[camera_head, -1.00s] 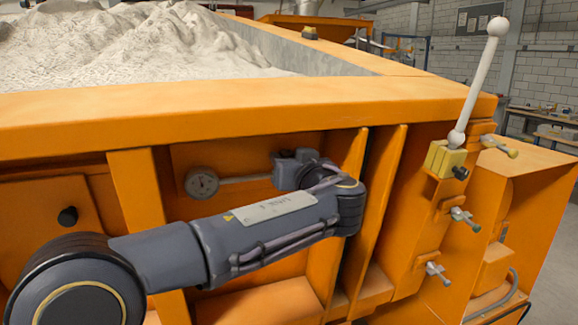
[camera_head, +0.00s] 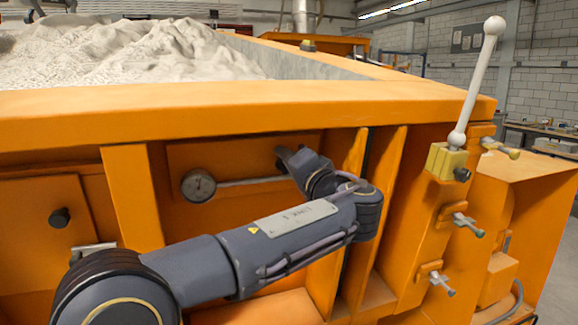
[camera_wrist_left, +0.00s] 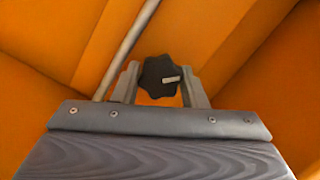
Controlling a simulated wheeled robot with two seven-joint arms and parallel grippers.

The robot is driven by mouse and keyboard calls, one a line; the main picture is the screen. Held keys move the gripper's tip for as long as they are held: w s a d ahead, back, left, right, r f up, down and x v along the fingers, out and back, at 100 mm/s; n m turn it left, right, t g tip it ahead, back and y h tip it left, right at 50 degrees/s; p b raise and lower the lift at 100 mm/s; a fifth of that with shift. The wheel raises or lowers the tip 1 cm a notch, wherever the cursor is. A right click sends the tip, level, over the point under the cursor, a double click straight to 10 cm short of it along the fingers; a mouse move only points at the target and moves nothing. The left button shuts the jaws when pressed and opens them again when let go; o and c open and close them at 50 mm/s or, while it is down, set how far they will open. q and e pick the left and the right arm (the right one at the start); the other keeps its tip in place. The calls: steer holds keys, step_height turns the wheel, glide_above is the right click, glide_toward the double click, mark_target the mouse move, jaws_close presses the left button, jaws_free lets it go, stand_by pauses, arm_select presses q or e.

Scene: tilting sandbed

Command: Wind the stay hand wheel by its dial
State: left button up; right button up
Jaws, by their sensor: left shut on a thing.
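The stay hand wheel (camera_wrist_left: 158,77) is a dark lobed knob with a small pale mark, seen in the left wrist view. My left gripper (camera_wrist_left: 160,83) has one finger on each side of it and is shut on it. In the head view my left gripper (camera_head: 286,158) is at the recessed orange panel, at the right end of a pale rod; fingers and wheel are hard to tell apart there. My right gripper is not in view.
An orange upright rib (camera_head: 350,190) stands close right of my wrist. Farther right are a white ball-topped lever (camera_head: 475,85) in a yellow block and several clamp handles (camera_head: 466,224). The sandbed's orange rim (camera_head: 250,108) overhangs the recess. A black knob (camera_head: 60,217) is at left.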

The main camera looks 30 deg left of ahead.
arm_select(q)
steer(key=m, duration=0.3)
steer(key=shift+f+y, duration=0.15)
steer(key=shift+y, duration=0.25)
steer(key=shift+f+m+p, duration=0.1)
steer(key=shift+m+p, duration=0.25)
steer(key=shift+m, duration=1.65)
steer(key=o, duration=1)
steer(key=shift+d, duration=0.1)
steer(key=shift+c, duration=0.2)
steer(key=shift+f, duration=0.1)
